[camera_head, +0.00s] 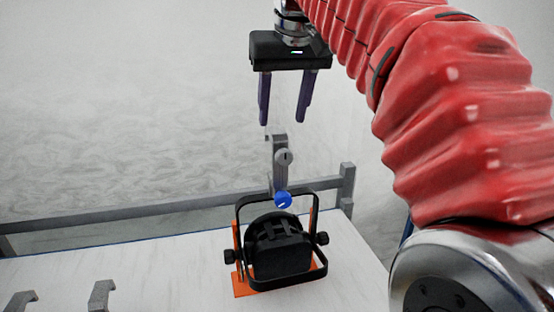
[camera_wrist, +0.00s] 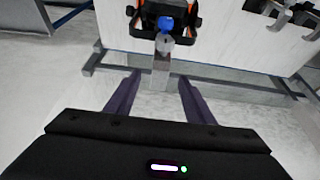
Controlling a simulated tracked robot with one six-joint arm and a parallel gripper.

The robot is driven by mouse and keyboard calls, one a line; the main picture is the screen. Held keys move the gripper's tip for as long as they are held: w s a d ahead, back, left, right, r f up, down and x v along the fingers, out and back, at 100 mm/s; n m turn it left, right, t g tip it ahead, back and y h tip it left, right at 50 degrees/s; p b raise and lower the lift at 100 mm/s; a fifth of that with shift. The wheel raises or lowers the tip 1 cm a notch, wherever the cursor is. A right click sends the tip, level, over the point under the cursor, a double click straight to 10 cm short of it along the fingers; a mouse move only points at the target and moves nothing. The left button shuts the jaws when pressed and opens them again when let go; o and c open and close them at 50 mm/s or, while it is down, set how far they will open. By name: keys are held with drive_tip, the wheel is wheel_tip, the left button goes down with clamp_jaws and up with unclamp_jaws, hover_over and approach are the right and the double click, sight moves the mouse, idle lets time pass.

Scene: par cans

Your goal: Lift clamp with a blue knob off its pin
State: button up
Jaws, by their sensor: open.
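The clamp (camera_head: 280,164) is a grey upright piece with a round grey bolt and a blue knob (camera_head: 283,200) at its lower end. It stands just behind the top of a black par can (camera_head: 278,248). In the wrist view the clamp (camera_wrist: 161,66) and the blue knob (camera_wrist: 165,24) show beyond my fingers, near the picture's middle. My gripper (camera_head: 284,122) is open and empty, fingers pointing down, above the clamp and apart from it. It also shows in the wrist view (camera_wrist: 158,78). The pin cannot be made out.
The par can stands in a black yoke on an orange base (camera_head: 246,284) on a white table (camera_head: 170,270). A grey rail (camera_head: 150,210) runs along the far edge. Two grey hooked brackets, one of them here (camera_head: 101,295), stand at the front left. The air around my gripper is clear.

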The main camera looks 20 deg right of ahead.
sight(279, 133)
drive_tip(key=shift+x, duration=1.65)
drive_tip(key=shift+x, duration=2.6)
drive_tip(key=shift+a, duration=0.1)
drive_tip(key=shift+c, duration=0.5)
clamp_jaws()
